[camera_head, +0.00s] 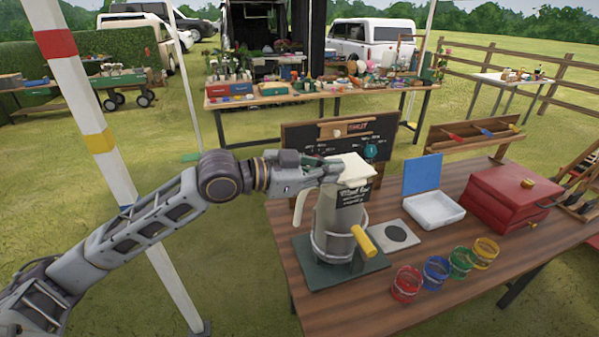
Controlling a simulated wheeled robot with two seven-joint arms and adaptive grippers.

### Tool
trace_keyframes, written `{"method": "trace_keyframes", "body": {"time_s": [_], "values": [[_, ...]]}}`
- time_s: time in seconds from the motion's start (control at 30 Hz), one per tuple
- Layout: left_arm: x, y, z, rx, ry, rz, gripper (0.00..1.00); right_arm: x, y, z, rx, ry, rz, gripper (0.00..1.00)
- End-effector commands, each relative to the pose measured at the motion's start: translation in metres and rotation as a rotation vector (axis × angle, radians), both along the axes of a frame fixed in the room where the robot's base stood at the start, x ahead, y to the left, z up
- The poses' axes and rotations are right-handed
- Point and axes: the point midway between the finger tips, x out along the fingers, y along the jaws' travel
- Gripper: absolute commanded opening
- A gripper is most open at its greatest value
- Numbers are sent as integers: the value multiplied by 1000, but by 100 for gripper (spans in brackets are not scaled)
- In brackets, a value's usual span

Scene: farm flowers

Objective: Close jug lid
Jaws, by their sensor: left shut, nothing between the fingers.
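A tall grey jug (338,215) stands upright on a dark square base (310,275) at the near left of the wooden table. Its pale cream lid (356,168) is at the top and looks tilted; I cannot tell how wide any gap under it is. A pale handle (299,207) is on the jug's left side. My left gripper (335,170) is shut and empty, beside the lid's left edge at the jug's top. It hides part of the rim, and contact with the lid is unclear. My right gripper is not in view.
A yellow handle (364,241) sticks out at the jug's lower right. A chalkboard (300,140) stands behind. The table's near right is clear.

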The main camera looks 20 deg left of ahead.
Motion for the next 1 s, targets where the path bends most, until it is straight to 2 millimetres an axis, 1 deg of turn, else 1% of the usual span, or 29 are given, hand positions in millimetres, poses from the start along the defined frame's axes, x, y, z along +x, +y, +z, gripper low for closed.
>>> {"method": "trace_keyframes", "body": {"time_s": [0.1, 0.5, 1.0], "values": [[-4, 7, 1, 2, 1, 3, 0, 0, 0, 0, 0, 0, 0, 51], [-18, 26, 5, 1, 0, 3, 0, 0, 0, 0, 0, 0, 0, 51], [-32, 45, 9, 0, 2, 3, 0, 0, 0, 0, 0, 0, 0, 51]]}}
